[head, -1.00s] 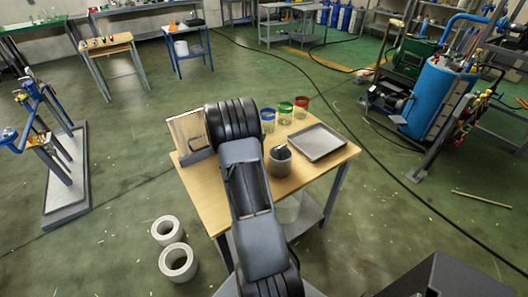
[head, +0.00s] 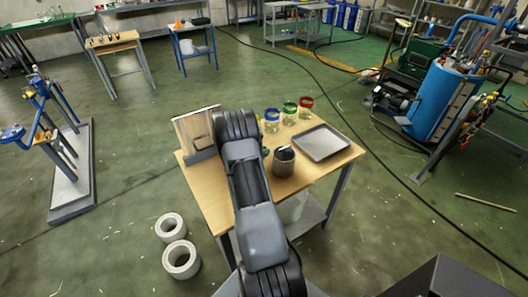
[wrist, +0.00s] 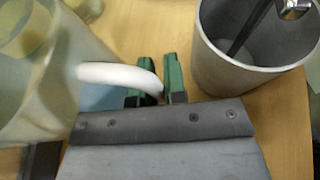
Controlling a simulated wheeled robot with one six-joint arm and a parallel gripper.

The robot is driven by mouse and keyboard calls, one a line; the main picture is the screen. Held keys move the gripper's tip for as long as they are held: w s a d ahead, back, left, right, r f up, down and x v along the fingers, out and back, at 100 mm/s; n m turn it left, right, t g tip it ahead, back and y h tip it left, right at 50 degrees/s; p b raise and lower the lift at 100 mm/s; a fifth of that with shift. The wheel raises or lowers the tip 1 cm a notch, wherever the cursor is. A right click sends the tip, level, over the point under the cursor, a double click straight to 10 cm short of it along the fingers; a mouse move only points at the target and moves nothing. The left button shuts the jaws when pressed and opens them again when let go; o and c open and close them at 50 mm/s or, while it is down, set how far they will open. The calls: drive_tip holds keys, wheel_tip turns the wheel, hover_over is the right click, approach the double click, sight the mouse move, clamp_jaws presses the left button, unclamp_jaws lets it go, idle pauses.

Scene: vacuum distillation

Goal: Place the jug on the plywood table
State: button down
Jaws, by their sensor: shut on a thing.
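The jug (wrist: 45,80) is a large translucent vessel with a white handle, at the left of the wrist view and partly cut off. My gripper (wrist: 153,88) has green-tipped fingers on either side of the white handle and is shut on it. The plywood table (head: 213,198) has a light wooden top and grey legs; its top also shows in the wrist view (wrist: 278,110). In the head view my arm hides the gripper and the jug. I cannot tell whether the jug's base touches the table.
A grey pot (head: 283,163) holding a tool stands close right of my gripper. A metal tray (head: 321,143) and jars with blue (head: 271,121), green (head: 290,112) and red (head: 305,107) rims are on the table. A wooden board (head: 193,133) stands at its left. Pale rings (head: 181,261) lie on the floor.

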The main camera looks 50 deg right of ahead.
drive_tip(key=shift+f, duration=0.2)
drive_tip(key=c, duration=1.2)
unclamp_jaws()
drive_tip(key=shift+r, duration=0.1)
